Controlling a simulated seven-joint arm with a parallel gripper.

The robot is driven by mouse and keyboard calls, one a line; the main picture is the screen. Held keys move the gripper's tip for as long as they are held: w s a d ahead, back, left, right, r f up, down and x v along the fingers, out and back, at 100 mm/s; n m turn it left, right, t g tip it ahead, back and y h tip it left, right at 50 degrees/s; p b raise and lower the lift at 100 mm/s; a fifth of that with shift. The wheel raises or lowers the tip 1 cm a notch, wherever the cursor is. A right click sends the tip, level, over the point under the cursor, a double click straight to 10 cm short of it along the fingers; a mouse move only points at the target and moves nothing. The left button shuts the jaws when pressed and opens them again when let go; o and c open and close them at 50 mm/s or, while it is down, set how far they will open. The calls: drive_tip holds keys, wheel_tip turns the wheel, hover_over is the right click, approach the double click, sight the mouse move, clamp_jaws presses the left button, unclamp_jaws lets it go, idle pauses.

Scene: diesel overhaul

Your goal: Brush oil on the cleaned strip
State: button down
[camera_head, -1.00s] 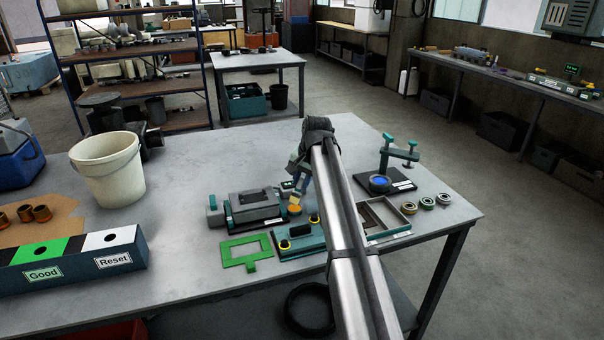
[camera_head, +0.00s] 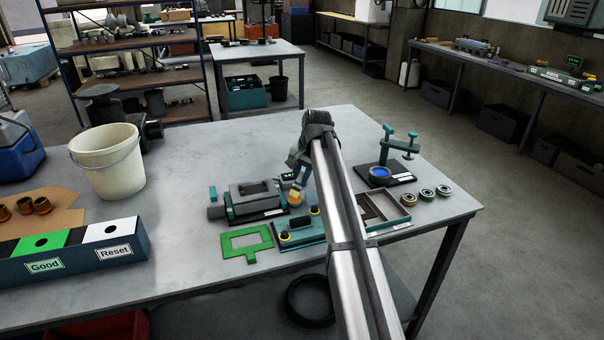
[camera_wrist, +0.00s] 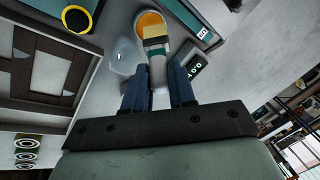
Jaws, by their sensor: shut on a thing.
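My gripper (camera_wrist: 158,72) is shut on a brush, its two blue fingers either side of the handle. In the wrist view the brush (camera_wrist: 155,36) has a pale yellow tip and a teal band, and its tip overlaps an orange-rimmed round cup (camera_wrist: 150,17). I cannot tell whether it touches the cup. In the head view my gripper (camera_head: 298,180) hangs over the table beside the teal plate (camera_head: 287,246), which carries yellow-ringed dark knobs. I cannot make out the cleaned strip with certainty; my arm hides part of this area.
A grey vice-like fixture (camera_head: 254,197) and a green frame (camera_head: 246,243) lie left of my gripper. A framed tray (camera_head: 402,219), several ring parts (camera_head: 427,194) and a teal press stand (camera_head: 399,146) are to the right. A white bucket (camera_head: 107,165) stands at left; the table between is clear.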

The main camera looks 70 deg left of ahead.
drive_tip(key=shift+f, duration=0.55)
idle(0.9)
drive_tip(key=shift+r, duration=0.1)
drive_tip(key=shift+r, duration=3.45)
drive_tip(key=w+d+f+m, duration=0.1)
drive_tip(key=w+d+f, duration=0.1)
drive_tip(key=w+d, duration=0.95)
drive_tip(key=w+d+f+m, duration=0.1)
drive_tip(key=w+d+f, duration=0.2)
drive_tip(key=w+d, duration=0.9)
drive_tip(key=w+d+f+m+t, duration=0.1)
drive_tip(key=w+d+f, duration=0.1)
drive_tip(key=w+d, duration=0.85)
drive_tip(key=w+d+f+m+t, duration=0.1)
drive_tip(key=w+d+f, duration=0.1)
drive_tip(key=w+d, duration=0.8)
drive_tip(key=w+d+f+m, duration=0.1)
drive_tip(key=w+d, duration=0.1)
drive_tip(key=d, duration=0.6)
drive_tip(key=w+d+f+m, duration=0.1)
drive_tip(key=w+d+f, duration=0.1)
drive_tip(key=d, duration=0.6)
drive_tip(key=s+d+f+m, duration=0.1)
drive_tip(key=s+d+f, duration=0.1)
drive_tip(key=d, duration=1.7)
drive_tip(key=s+d+f+m+t, duration=0.1)
drive_tip(key=s+d+f+m, duration=0.1)
drive_tip(key=d, duration=1.6)
drive_tip(key=shift+d+f, duration=0.35)
drive_tip(key=shift+f, duration=0.2)
